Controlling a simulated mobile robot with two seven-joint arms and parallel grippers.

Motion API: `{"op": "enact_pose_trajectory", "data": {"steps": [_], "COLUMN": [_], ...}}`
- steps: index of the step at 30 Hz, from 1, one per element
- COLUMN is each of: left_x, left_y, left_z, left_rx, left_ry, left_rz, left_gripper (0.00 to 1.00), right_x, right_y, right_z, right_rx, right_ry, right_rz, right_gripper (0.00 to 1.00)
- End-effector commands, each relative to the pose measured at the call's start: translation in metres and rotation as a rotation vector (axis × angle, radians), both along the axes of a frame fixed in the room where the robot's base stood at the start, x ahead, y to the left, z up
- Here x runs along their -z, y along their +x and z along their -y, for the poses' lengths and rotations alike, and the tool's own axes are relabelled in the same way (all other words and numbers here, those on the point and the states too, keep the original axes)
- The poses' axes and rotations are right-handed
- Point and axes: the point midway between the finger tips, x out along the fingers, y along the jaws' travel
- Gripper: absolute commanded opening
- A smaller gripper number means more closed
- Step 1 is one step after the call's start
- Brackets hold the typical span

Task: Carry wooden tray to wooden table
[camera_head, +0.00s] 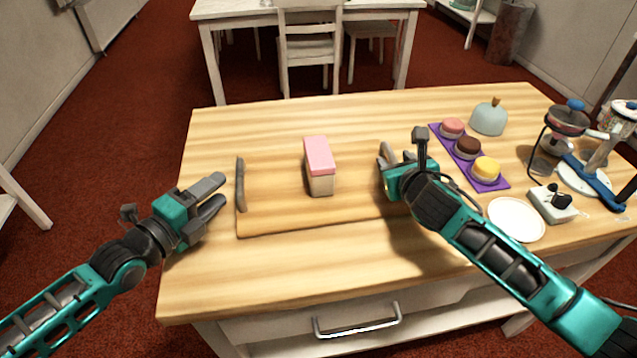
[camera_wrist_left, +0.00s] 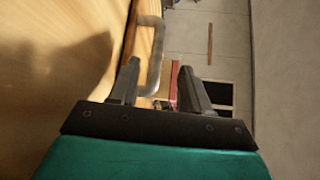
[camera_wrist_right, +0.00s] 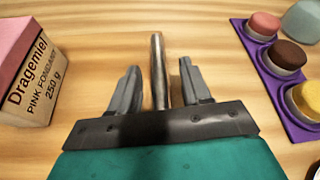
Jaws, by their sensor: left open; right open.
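The wooden tray (camera_head: 272,228) lies flat on the wood-topped table (camera_head: 260,280). A pink-lidded fondant box (camera_head: 319,167) stands upright on it and also shows in the right wrist view (camera_wrist_right: 32,75). My left gripper (camera_head: 220,190) is open just left of the tray's left handle (camera_head: 240,184); the handle also shows beyond the fingers in the left wrist view (camera_wrist_left: 157,55). My right gripper (camera_head: 388,158) is open at the tray's right side. In the right wrist view its fingers lie on either side of the right handle (camera_wrist_right: 158,72), not closed on it.
Right of my right arm are a purple tray (camera_head: 494,184) with several small cakes, a pale dome (camera_head: 489,118), a white plate (camera_head: 516,220) and kitchen devices. A white table (camera_head: 245,12) with chairs stands behind, across red floor. The front left tabletop is clear.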

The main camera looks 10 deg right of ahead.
Motion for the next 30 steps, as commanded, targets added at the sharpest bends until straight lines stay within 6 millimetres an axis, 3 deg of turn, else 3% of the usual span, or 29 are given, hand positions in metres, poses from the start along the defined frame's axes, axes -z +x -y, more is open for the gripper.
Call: {"op": "enact_pose_trajectory", "data": {"steps": [6,16,30], "left_x": [-0.003,-0.007,-0.006], "left_y": [-0.028,-0.039,-0.038], "left_z": [-0.021,-0.028,-0.028], "left_rx": [0.0,0.001,0.001], "left_ry": [0.001,-0.002,-0.001], "left_rz": [-0.002,0.001,0.0], "left_gripper": [0.47,0.47,0.47], "right_x": [0.0,-0.003,-0.033], "right_y": [0.0,-0.008,-0.082], "right_z": [0.0,0.0,-0.001], "right_rx": [0.0,-0.001,-0.003], "right_ry": [0.0,-0.002,-0.002], "right_rz": [0.0,0.0,0.0], "right_gripper": [0.48,0.48,0.48]}}
